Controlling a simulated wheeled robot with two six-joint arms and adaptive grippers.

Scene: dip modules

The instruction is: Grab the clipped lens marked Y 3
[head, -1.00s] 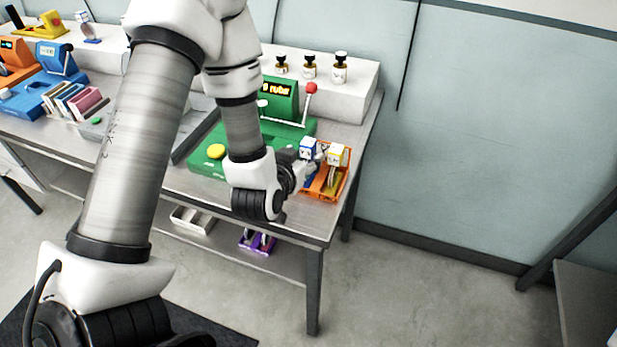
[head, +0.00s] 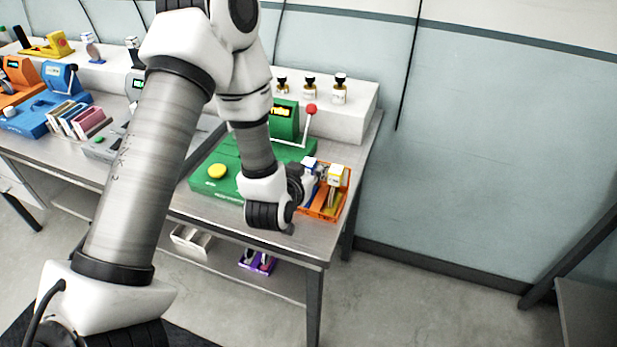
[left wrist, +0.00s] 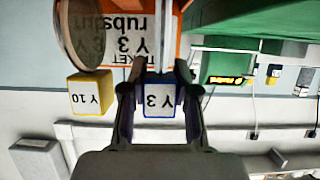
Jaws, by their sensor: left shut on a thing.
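The clipped lens marked Y 3 has a blue-edged white tag, which faces the left wrist view (left wrist: 160,101) between my fingers. In the head view its blue-and-white top (head: 309,164) shows at the left of the orange tray (head: 343,205). My left gripper (head: 304,182) is shut on this clip; its two dark fingers press the sides in the left wrist view (left wrist: 160,78). My right gripper is out of view.
The orange tray carries a ticket label reading Y 3 (left wrist: 118,48). A green machine (head: 222,182) with a red-knobbed lever (head: 311,109) stands close left of the tray. The table's right edge is near the tray.

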